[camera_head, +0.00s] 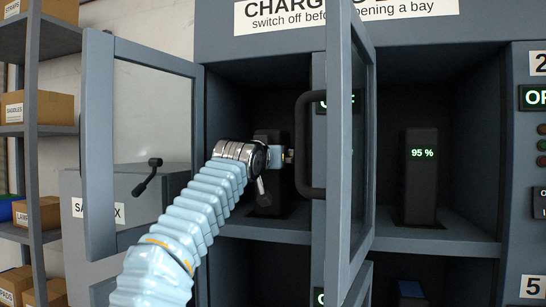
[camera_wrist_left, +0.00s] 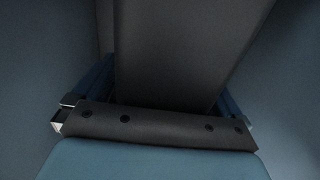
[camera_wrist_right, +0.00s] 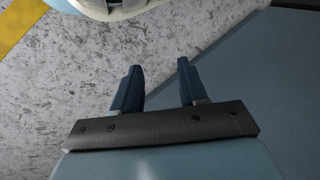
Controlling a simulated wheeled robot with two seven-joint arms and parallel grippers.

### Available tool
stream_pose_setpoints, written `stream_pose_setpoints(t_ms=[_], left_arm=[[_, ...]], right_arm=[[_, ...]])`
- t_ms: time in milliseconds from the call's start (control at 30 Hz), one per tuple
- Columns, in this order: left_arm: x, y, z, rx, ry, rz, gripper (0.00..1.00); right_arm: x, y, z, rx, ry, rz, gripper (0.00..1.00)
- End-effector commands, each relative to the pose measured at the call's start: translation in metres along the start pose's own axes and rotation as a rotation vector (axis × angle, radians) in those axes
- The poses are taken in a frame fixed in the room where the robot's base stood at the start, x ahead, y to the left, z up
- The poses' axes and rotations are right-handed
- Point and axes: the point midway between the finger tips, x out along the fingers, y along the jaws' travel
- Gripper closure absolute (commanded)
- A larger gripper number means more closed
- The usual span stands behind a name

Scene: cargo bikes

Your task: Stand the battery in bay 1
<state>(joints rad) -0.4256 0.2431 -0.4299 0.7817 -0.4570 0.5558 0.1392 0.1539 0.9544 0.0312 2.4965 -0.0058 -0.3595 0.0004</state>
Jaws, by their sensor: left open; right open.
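A dark battery (camera_head: 268,202) stands upright in the left open bay (camera_head: 240,95), partly hidden by my left arm. My left gripper (camera_head: 283,157) is inside that bay at the battery's upper part. In the left wrist view the dark battery body (camera_wrist_left: 185,50) lies between the spread blue fingers (camera_wrist_left: 163,90); whether they touch it cannot be told. Bay 1's own number is not visible. Another battery (camera_head: 421,175), showing 95 %, stands upright in the right open bay. My right gripper (camera_wrist_right: 158,88) is open and empty; it is outside the head view.
A glazed door (camera_head: 100,150) is swung open at the left. Another open door (camera_head: 345,200) with a black handle (camera_head: 304,145) juts out between the bays, close right of my left gripper. Shelves with boxes (camera_head: 45,107) stand far left. The right wrist view shows speckled floor (camera_wrist_right: 60,80).

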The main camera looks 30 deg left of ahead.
Motion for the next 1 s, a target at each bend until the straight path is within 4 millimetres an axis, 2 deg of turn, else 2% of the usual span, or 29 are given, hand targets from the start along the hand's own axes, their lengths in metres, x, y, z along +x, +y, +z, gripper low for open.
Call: stream_pose_setpoints(t_ms=[167, 267, 500, 700, 833, 1000], left_arm=[[0.0, 0.0, -0.005, 0.0, 0.0, 0.0, 0.01], [-0.013, 0.001, 0.001, -0.001, 0.003, 0.004, 0.01], [-0.069, 0.001, 0.004, -0.002, 0.005, 0.005, 0.01], [-0.106, 0.001, 0.001, -0.001, 0.002, 0.003, 0.01], [-0.117, 0.001, -0.002, -0.001, 0.001, 0.002, 0.01], [-0.121, 0.0, -0.003, 0.0, 0.0, -0.001, 0.01]], right_arm=[[-0.005, -0.002, 0.0, 0.0, 0.0, 0.0, 0.57], [0.01, 0.004, 0.0, 0.0, 0.001, 0.0, 0.57], [0.044, 0.02, 0.0, 0.006, 0.004, 0.005, 0.57], [0.057, 0.031, -0.004, 0.015, 0.014, 0.014, 0.57], [0.059, 0.034, -0.005, 0.017, 0.018, 0.017, 0.57], [0.059, 0.034, -0.005, 0.018, 0.019, 0.017, 0.57]])
